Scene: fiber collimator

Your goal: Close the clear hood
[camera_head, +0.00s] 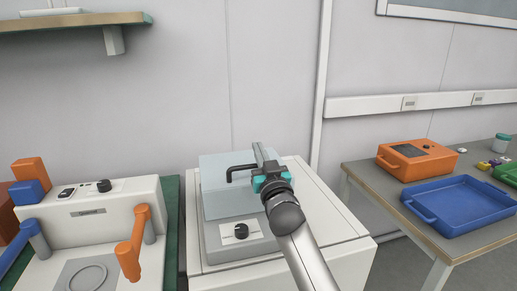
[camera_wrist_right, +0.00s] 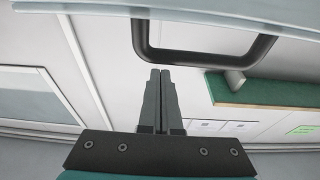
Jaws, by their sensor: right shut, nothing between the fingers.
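The clear hood (camera_head: 226,201) is a pale blue, see-through box over a grey device with a black knob (camera_head: 241,231), on a white cabinet. A black bar handle (camera_head: 240,171) sticks out from it. I cannot tell for sure how far the hood is raised. My right gripper (camera_head: 262,148) is shut and empty, just right of the handle in the head view. In the right wrist view, the shut fingers (camera_wrist_right: 160,72) point towards the handle (camera_wrist_right: 205,57), with the hood's pale edge (camera_wrist_right: 215,15) above. I cannot tell whether they touch. My left gripper is not in view.
A white machine (camera_head: 88,212) with orange and blue levers stands at left. A wooden shelf (camera_head: 70,24) hangs above. At right, a table holds an orange box (camera_head: 416,160) and a blue tray (camera_head: 458,207). The white cabinet top (camera_head: 325,222) is bare right of the device.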

